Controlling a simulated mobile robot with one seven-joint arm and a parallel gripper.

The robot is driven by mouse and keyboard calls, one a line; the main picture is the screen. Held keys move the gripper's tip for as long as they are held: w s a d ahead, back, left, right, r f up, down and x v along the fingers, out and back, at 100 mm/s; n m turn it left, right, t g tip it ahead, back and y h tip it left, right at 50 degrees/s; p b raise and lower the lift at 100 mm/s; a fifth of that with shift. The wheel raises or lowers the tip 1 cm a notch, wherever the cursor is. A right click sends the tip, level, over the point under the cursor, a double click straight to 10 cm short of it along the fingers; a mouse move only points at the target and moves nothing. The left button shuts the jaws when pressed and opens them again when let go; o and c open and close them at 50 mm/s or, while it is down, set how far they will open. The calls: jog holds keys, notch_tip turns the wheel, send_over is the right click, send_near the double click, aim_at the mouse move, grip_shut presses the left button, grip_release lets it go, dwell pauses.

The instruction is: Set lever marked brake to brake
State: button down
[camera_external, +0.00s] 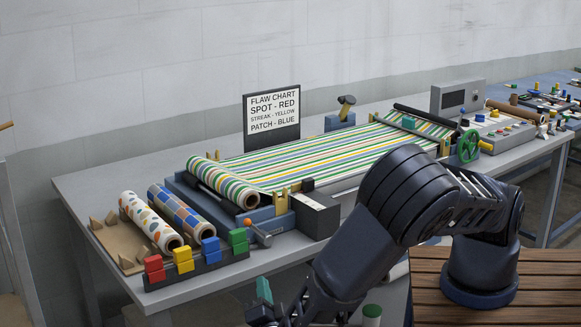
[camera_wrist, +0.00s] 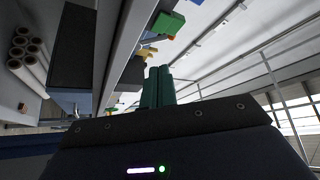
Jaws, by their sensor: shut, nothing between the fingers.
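A small lever with an orange knob and a grey handle (camera_external: 257,233) sits at the front of the press, beside the striped roll (camera_external: 225,183). Another lever with a dark and yellow head (camera_external: 346,104) stands on a blue block behind the striped web. I cannot read a brake marking on either, nor tell their settings. My gripper (camera_external: 264,290) has teal fingers and is low in front of the table's front edge, below and apart from the orange-knobbed lever. In the wrist view its fingers (camera_wrist: 158,78) are together and hold nothing.
Red, yellow, blue and green blocks (camera_external: 196,258) line the table's front left, near two patterned rolls (camera_external: 165,215). A black box with a white label (camera_external: 315,207) stands right of the lever. A green handwheel (camera_external: 468,146) is farther right. A wooden slatted surface (camera_external: 425,300) lies beneath my arm.

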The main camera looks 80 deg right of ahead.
aim_at(254, 230)
jog(key=shift+d, duration=0.15)
jog(key=x, duration=1.3)
jog(key=shift+w+d+r, duration=0.15)
jog(key=shift+d, duration=0.2)
